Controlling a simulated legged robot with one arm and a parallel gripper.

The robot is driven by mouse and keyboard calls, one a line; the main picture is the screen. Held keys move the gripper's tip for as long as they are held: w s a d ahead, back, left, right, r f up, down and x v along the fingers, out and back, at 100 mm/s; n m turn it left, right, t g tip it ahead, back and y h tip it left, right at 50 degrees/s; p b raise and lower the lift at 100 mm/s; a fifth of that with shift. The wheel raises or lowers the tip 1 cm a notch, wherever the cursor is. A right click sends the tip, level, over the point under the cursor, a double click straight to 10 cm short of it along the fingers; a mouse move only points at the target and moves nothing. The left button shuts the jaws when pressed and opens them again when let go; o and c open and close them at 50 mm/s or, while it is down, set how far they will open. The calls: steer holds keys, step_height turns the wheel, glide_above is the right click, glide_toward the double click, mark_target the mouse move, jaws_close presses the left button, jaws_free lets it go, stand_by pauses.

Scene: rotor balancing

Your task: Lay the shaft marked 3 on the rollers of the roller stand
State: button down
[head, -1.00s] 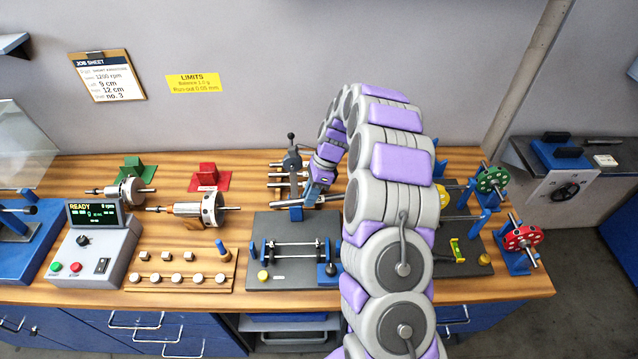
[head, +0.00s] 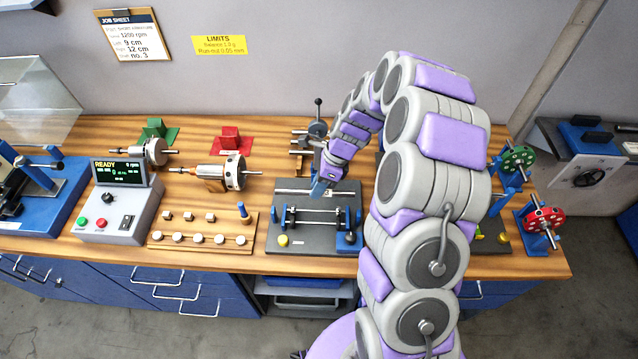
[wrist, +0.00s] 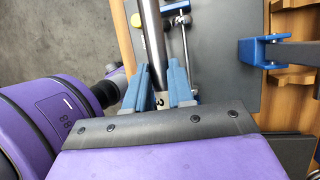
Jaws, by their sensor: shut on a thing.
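My gripper (head: 319,189) is above the back part of the roller stand (head: 320,247), behind its blue posts and crosswise rods. Its blue fingers (wrist: 163,98) are shut on a bare steel shaft (wrist: 152,45), which runs up the wrist view away from the jaws. In the head view the held shaft (head: 291,191) lies about level, left to right, and seems apart from the rollers. No number shows on it. The stand's dark plate (wrist: 215,75) and yellow knob (wrist: 137,20) are beneath and beside it in the wrist view.
A shaft rack (head: 303,142) with a lever stands at the back of the bench. A rotor (head: 232,172) and a peg board (head: 200,238) are left of the stand. Red (head: 543,220) and green (head: 517,158) wheels stand right. My arm covers the bench right of the stand.

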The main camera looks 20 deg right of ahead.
steer(key=shift+f+b, duration=1.5)
steer(key=shift+f, duration=3.25)
steer(key=shift+p, duration=1)
steer(key=shift+f, duration=0.7)
steer(key=c, duration=0.9)
jaws_free()
steer(key=shift+c, duration=0.4)
